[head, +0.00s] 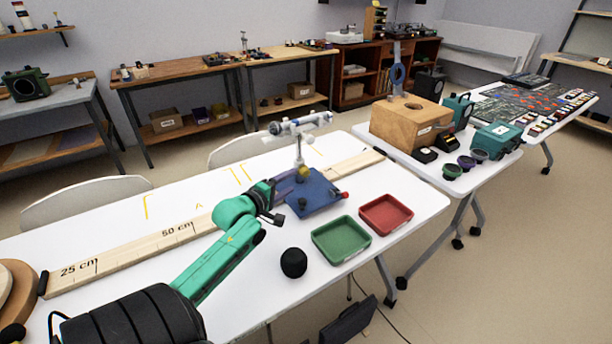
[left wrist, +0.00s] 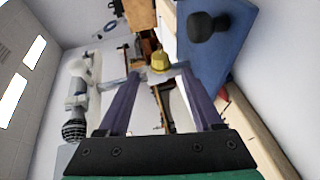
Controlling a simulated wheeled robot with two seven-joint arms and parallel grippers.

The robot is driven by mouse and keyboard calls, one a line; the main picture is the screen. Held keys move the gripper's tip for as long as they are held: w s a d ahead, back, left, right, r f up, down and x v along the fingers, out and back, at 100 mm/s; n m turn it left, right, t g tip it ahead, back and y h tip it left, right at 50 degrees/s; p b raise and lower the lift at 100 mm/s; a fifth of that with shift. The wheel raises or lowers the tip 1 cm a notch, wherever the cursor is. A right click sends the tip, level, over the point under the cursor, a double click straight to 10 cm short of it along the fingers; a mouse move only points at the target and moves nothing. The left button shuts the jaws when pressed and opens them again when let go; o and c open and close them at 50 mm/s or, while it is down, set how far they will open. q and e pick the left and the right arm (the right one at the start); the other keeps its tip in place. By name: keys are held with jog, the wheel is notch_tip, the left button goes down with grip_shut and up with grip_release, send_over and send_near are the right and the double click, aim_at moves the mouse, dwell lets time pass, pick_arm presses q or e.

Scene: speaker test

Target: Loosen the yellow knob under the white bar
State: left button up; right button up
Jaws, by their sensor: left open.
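The white bar (head: 298,124) lies across the top of an upright post on a blue base (head: 322,199). The small yellow knob (head: 303,172) sits low on the post, under the bar. My left gripper (head: 291,182) comes at it from the left, open. In the left wrist view the yellow knob (left wrist: 160,62) appears in the gap between the purple fingertips (left wrist: 160,73). I cannot tell whether either finger touches it. The blue base (left wrist: 238,48) is on the right there, and the white bar (left wrist: 77,88) on the left. My right gripper is not in view.
A black knob (left wrist: 204,27) stands on the blue base. A long wooden ruler (head: 140,246) runs along the white table under the arm. The table's left rear is mostly clear.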

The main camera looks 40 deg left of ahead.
aim_at(302, 175)
pick_arm(q)
jog(key=b+x, duration=0.1)
jog(key=x, duration=0.8)
jog(key=shift+s, duration=0.15)
grip_shut()
jog(key=t+b, duration=0.1)
jog(key=b, duration=0.1)
jog(key=t+b, duration=0.1)
jog(key=shift+f+n+b, duration=0.35)
jog(key=shift+f+n, duration=0.05)
jog(key=shift+r, duration=0.4)
